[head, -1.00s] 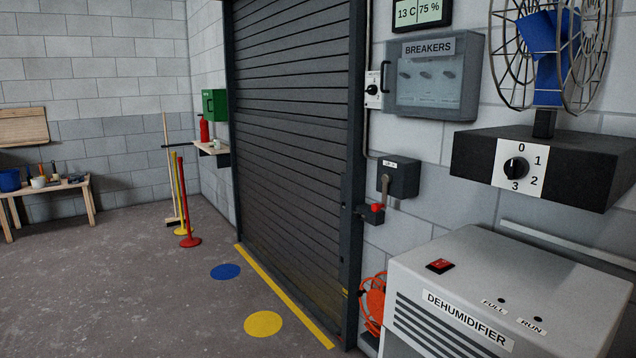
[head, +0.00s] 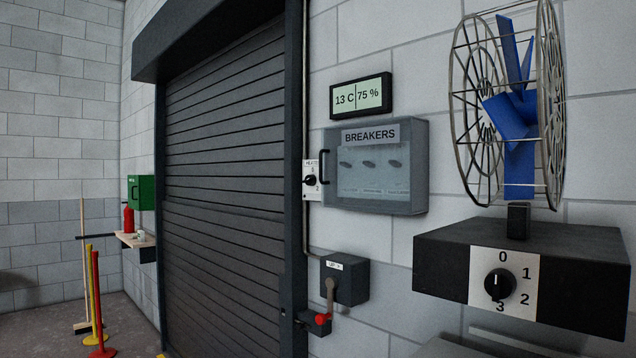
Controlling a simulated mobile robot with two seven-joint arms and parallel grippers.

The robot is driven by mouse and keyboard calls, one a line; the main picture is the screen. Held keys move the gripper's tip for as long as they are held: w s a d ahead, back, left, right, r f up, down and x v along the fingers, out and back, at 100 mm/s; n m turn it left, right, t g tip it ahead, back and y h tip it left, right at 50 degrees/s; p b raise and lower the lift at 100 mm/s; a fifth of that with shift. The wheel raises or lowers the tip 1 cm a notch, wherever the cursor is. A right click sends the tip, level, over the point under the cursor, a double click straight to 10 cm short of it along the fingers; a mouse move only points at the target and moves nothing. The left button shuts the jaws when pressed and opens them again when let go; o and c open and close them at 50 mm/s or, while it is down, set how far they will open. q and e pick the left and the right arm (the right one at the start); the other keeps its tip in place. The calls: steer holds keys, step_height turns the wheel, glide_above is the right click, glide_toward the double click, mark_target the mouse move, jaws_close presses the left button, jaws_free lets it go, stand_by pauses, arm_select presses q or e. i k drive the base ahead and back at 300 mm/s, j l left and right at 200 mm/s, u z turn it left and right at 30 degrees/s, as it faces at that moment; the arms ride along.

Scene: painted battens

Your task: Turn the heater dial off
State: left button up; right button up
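The heater dial (head: 310,181) is a small black knob on a white plate on the wall, between the shutter door's right frame and the breaker box. The print above the knob is small and looks like a heater label. The knob's setting is too small to read surely. Neither of my grippers shows in the head view.
The grey BREAKERS box (head: 377,166), with a handle at its left, is close right of the heater dial. A lever switch box (head: 345,279) hangs below. A fan (head: 517,110) stands on a black box with a 0–3 dial (head: 499,284). The shutter door (head: 225,190) is down.

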mark_target(310, 180)
steer(key=i+j+z, duration=0.15)
steer(key=j, duration=0.3)
steer(key=j+z, duration=0.1)
steer(key=j, duration=0.4)
steer(key=i+j+z, duration=0.15)
steer(key=j, duration=0.35)
steer(key=i+j+z, duration=0.15)
steer(key=j, duration=0.2)
steer(key=i+j+z, duration=0.2)
steer(key=j, duration=0.15)
steer(key=i+j+z, duration=0.2)
steer(key=j, duration=0.15)
steer(key=i+j+z, duration=0.15)
steer(key=j, duration=0.15)
